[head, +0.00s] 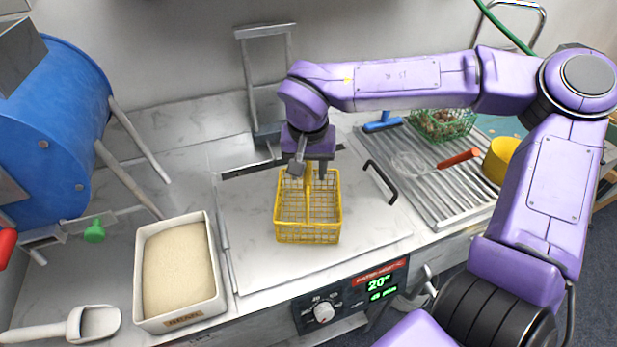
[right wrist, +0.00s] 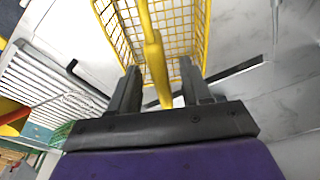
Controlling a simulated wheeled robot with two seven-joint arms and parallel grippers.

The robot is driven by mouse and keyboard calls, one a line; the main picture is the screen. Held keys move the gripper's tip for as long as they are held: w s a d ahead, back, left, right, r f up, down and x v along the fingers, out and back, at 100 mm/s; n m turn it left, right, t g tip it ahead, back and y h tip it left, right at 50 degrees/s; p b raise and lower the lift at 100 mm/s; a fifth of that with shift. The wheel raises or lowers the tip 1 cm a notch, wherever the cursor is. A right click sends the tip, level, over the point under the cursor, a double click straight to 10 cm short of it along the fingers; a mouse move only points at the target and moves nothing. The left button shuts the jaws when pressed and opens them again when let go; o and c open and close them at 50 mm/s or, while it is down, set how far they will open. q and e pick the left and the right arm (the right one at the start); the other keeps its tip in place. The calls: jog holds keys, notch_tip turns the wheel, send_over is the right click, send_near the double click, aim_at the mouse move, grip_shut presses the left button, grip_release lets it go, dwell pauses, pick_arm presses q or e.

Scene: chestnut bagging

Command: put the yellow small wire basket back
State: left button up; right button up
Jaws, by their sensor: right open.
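The yellow small wire basket (head: 308,225) stands upright on the closed flat lid in the middle of the counter in the head view. Its yellow handle rises over its middle. My right gripper (head: 309,178) is above the far part of the basket. In the right wrist view, the basket (right wrist: 191,28) fills the top, and its handle (right wrist: 153,58) passes between the two fingers of my right gripper (right wrist: 165,90). The fingers are open, one on each side of the handle. My left gripper is not in view.
The lid (head: 370,228) has bare room around the basket, with a black handle (head: 380,182) at its right. A cream bin (head: 143,285) and a blue drum (head: 55,125) stand left. A ribbed drainer (head: 440,205), a green basket (head: 462,128) and an orange-handled skimmer (head: 458,159) are right.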

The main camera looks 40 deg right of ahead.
jog(key=r, duration=0.5)
jog(key=s+r, duration=0.1)
jog(key=r, duration=0.2)
jog(key=shift+a+r, duration=0.2)
jog(key=shift+a, duration=0.2)
